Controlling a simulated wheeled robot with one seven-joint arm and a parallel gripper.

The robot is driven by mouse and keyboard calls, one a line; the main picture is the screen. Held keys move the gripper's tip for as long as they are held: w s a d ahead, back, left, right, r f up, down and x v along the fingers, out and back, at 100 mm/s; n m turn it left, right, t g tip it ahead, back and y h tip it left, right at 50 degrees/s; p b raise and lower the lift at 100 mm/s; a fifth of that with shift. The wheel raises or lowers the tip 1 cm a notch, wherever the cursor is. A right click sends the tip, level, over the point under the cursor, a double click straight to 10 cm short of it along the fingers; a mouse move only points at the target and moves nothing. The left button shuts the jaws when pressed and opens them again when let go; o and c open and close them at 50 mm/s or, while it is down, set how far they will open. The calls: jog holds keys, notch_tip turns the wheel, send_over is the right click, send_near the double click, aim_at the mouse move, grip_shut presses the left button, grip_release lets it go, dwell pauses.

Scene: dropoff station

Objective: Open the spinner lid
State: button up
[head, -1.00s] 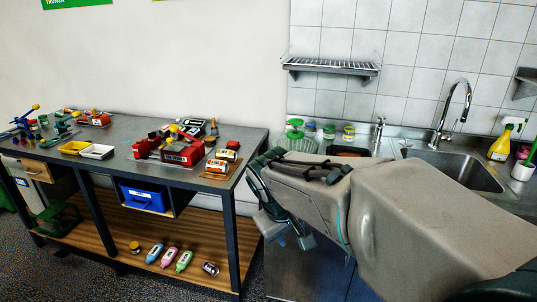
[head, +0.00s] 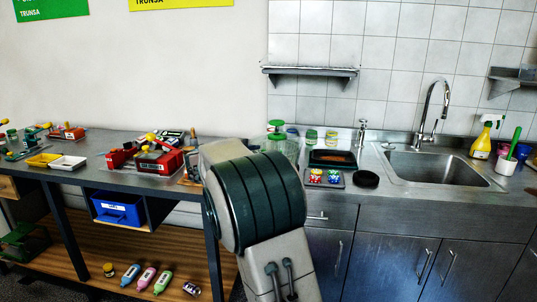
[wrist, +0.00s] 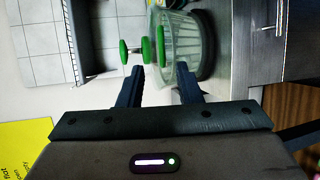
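The spinner is a clear ribbed bowl with a green knob on top. In the head view the green knob (head: 277,127) and part of the clear bowl (head: 290,148) show at the back of the counter, left of the black tray, partly behind my arm. In the wrist view the scene is turned sideways. There the clear bowl (wrist: 186,45) stands beyond my fingers, with the green lid parts (wrist: 160,45) and round green knob (wrist: 124,52) toward the left. My gripper (wrist: 158,85) is open and empty, its fingers apart and short of the spinner. In the head view it is hidden behind my arm.
A black tray (head: 332,160), a small rack of coloured items (head: 324,179) and a black disc (head: 366,180) lie right of the spinner. Small jars (head: 311,136) stand behind it. A wall shelf (head: 309,71) hangs above. The sink (head: 440,167) is farther right.

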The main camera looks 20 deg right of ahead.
jog(key=p+x, duration=0.1)
jog(key=x, duration=1)
jog(key=shift+f, duration=0.1)
grip_shut()
